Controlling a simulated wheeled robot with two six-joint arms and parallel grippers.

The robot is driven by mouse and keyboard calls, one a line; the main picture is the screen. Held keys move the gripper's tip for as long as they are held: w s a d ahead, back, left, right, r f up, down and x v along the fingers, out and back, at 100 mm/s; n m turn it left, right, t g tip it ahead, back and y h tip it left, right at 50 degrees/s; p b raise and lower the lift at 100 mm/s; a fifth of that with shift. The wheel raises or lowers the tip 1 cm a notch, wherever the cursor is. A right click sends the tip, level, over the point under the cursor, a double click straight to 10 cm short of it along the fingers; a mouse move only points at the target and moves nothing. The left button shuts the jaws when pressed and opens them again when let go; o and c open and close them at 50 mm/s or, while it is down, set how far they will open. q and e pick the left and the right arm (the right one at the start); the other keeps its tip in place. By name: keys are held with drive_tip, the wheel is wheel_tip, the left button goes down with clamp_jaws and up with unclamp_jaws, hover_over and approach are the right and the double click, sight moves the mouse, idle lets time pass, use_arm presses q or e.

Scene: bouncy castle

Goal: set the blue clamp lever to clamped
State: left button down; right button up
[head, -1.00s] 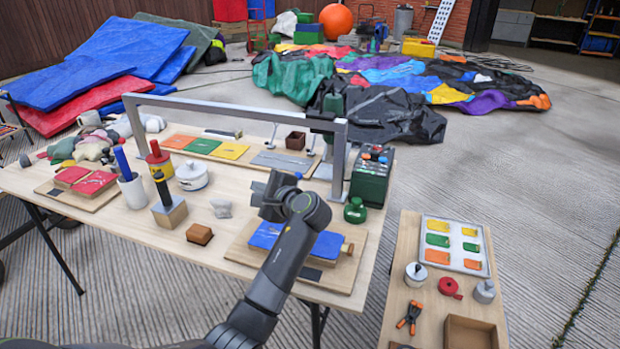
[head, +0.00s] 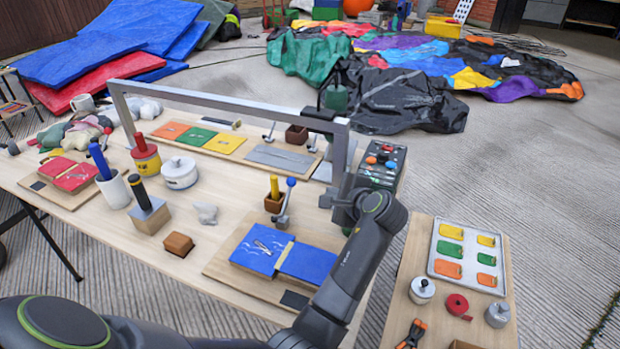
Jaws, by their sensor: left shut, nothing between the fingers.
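The blue clamp lever (head: 287,198) has a blue ball on a thin metal stem. It stands nearly upright, leaning slightly right, at the back edge of a wooden board (head: 218,262). Two blue fabric pieces (head: 310,264) lie on that board in front of its foot. My left gripper (head: 329,198) is shut and empty, to the right of the lever with a visible gap between them. My forearm and wrist hide the right part of the board. My right gripper is not in view.
A metal frame (head: 230,107) spans the table behind the lever. A small brown box with a yellow-handled tool (head: 274,190) stands just left of the lever. A side table (head: 415,262) stands at right.

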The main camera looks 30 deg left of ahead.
use_arm(q)
drive_tip(key=x, duration=0.9)
drive_tip(key=shift+a, duration=0.45)
drive_tip(key=shift+s+a+r, duration=0.2)
drive_tip(key=shift+s, duration=0.1)
drive_tip(key=shift+s+a+r+p, duration=0.3)
drive_tip(key=shift+s+r, duration=0.1)
drive_tip(key=shift+s, duration=0.2)
drive_tip(key=shift+s+a+r+p, duration=0.2)
drive_tip(key=shift+s+a+r, duration=0.15)
drive_tip(key=shift+s, duration=0.25)
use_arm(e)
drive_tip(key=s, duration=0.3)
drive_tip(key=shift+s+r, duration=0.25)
use_arm(q)
drive_tip(key=shift+d, duration=0.1)
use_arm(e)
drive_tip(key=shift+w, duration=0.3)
use_arm(q)
drive_tip(key=shift+s+r, duration=0.2)
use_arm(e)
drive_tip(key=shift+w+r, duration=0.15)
